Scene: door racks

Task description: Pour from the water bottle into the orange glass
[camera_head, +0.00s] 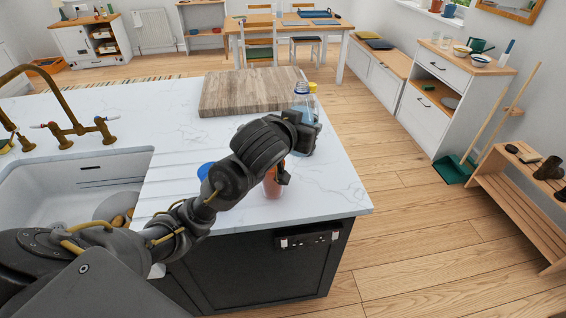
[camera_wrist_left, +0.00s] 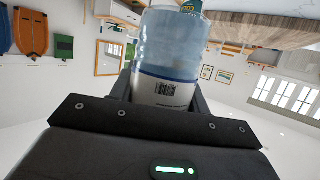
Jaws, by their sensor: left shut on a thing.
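The water bottle (camera_head: 303,100) is clear and bluish and stands about upright at the counter's far right, beside the wooden board. My left gripper (camera_head: 305,124) is shut on it. The left wrist view shows the bottle (camera_wrist_left: 168,45) between the fingers, with a white and blue barcode label. I cannot tell whether its base touches the counter. The orange glass (camera_head: 273,186) stands on the counter nearer to me, below and left of the gripper, partly hidden by my arm. My right gripper is not in view.
A blue cup (camera_head: 206,170) is left of the glass, partly behind my arm. The wooden board (camera_head: 250,91) lies behind on the white counter (camera_head: 335,195). A sink (camera_head: 60,190) with a brass tap (camera_head: 75,125) is at left. The counter's right end drops to the floor.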

